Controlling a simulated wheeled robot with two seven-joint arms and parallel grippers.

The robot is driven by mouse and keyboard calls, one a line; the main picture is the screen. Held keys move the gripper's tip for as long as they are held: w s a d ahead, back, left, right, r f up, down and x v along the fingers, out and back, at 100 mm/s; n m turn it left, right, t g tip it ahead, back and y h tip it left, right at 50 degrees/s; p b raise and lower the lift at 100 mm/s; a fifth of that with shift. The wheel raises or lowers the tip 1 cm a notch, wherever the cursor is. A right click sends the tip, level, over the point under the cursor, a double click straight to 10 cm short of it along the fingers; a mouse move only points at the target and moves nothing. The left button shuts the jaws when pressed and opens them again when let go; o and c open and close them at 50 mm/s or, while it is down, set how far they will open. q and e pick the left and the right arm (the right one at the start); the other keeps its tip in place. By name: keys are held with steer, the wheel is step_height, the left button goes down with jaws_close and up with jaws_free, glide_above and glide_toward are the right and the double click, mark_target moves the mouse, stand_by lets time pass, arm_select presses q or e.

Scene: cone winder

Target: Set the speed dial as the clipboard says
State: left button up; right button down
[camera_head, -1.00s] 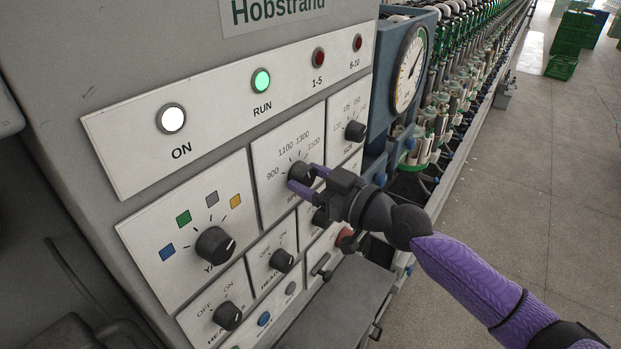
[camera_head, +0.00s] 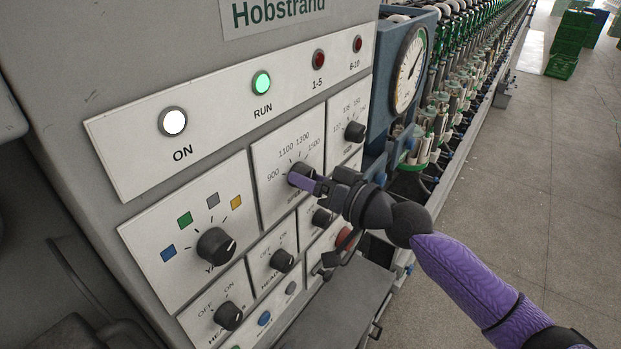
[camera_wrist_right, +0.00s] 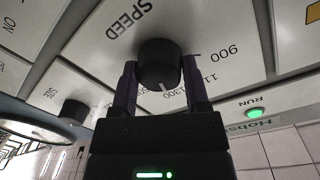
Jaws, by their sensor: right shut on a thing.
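The speed dial (camera_head: 300,174) is a black knob on a pale panel marked 900, 1100, 1300 and 1500. My right gripper (camera_head: 306,182) is shut on it, and its purple fingers hide part of the knob in the head view. In the right wrist view the dial (camera_wrist_right: 158,62) sits between the two fingertips of the right gripper (camera_wrist_right: 160,84). Its white pointer line is near the 1300 label, but a finger covers part of the scale and I cannot tell the exact setting. The clipboard is not in view. My left gripper is not in view.
A knob with coloured squares (camera_head: 215,245) is to the left, and a smaller size knob (camera_head: 355,131) to the right. Several switch knobs and a red button (camera_head: 345,238) lie below. The green RUN lamp (camera_head: 262,83) is lit. A pressure gauge (camera_head: 408,70) is beyond.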

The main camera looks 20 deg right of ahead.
steer(key=shift+m, duration=0.3)
steer(key=shift+c, duration=0.4)
jaws_free()
steer(key=b+v, duration=0.4)
steer(key=v, duration=0.6)
steer(key=shift+b, duration=0.35)
